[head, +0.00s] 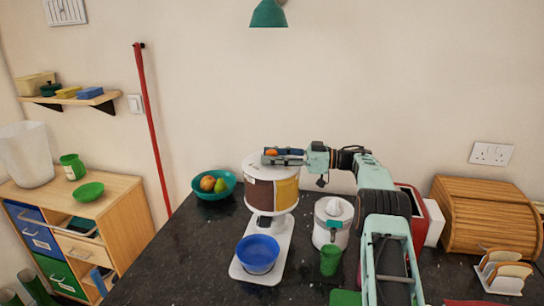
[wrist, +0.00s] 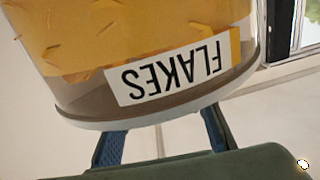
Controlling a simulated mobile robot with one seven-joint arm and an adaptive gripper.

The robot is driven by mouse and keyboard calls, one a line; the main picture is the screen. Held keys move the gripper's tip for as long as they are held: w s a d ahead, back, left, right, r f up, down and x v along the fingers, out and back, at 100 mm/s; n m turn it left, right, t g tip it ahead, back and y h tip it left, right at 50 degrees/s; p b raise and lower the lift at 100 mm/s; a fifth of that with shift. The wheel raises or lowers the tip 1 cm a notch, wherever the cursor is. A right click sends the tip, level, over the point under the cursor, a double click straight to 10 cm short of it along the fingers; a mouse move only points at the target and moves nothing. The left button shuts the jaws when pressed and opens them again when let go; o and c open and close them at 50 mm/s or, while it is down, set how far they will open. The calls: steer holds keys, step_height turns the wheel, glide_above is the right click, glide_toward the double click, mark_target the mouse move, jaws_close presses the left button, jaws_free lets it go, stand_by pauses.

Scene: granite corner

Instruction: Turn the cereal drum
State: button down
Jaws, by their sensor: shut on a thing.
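The cereal drum (head: 272,192) has brown and yellow sections and a pale top, and sits on a white stand (head: 279,243). A blue bowl (head: 258,253) rests on the stand's base below it. My gripper (head: 270,157) lies at the drum's top, beside a small orange part. In the wrist view the drum (wrist: 150,45) fills the upper part, with yellow flakes and an upside-down FLAKES label. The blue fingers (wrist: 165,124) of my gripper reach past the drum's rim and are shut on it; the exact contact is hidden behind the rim.
A teal fruit bowl (head: 214,194) stands left of the drum. A white juicer (head: 333,221) and a green cup (head: 330,261) stand close on its right. A wooden bread box (head: 488,215) and toast rack (head: 504,271) are farther right. Dark counter (head: 190,262) is clear at front left.

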steer(key=shift+r, duration=0.15)
steer(key=c, duration=1.3)
jaws_free()
steer(key=shift+a, duration=0.1)
steer(key=shift+o, duration=0.2)
steer(key=shift+v, duration=3.8)
